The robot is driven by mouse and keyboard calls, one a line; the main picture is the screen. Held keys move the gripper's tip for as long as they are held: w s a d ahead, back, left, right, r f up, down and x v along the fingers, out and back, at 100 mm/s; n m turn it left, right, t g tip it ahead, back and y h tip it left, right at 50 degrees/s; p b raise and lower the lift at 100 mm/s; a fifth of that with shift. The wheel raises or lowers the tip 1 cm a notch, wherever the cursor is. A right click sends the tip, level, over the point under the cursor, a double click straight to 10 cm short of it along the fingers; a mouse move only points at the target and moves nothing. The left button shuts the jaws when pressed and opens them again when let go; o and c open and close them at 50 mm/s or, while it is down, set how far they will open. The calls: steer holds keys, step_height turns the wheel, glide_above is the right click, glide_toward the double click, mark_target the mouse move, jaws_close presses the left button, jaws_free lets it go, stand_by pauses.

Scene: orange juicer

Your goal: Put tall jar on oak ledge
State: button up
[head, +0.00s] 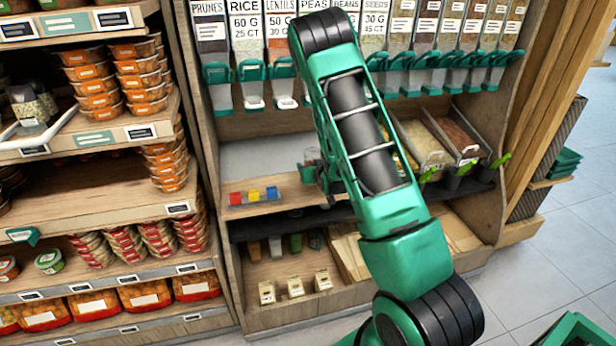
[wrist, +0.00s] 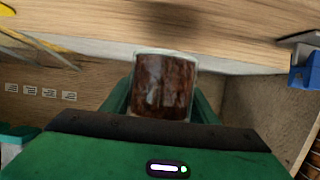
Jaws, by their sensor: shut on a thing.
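The tall jar (wrist: 165,88), clear with dark reddish-brown contents, is between the green fingers of my gripper (wrist: 165,105) in the wrist view. My gripper is shut on it. In the head view the jar (head: 312,155) shows only in part, left of my green arm, which hides much of the gripper. The oak ledge (head: 262,208) is the light wooden shelf below the dispensers. The jar appears over or close to this ledge. I cannot tell whether it touches the wood. Wood also fills the top of the wrist view (wrist: 90,18).
Red, yellow and blue clips (head: 254,196) sit at the ledge's left part. Dispensers with green spouts (head: 250,72) hang above. Open bins (head: 425,145) stand to the right. Small cards (head: 295,287) stand on the lower shelf. Stacked tubs (head: 140,75) fill shelves at left.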

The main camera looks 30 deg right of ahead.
steer(key=shift+f, duration=1.75)
steer(key=shift+f, duration=0.1)
steer(key=o, duration=1.4)
steer(key=v, duration=1.1)
steer(key=shift+s+a+r, duration=0.1)
steer(key=shift+r, duration=0.2)
steer(key=shift+s, duration=0.15)
steer(key=shift+a+r, duration=0.1)
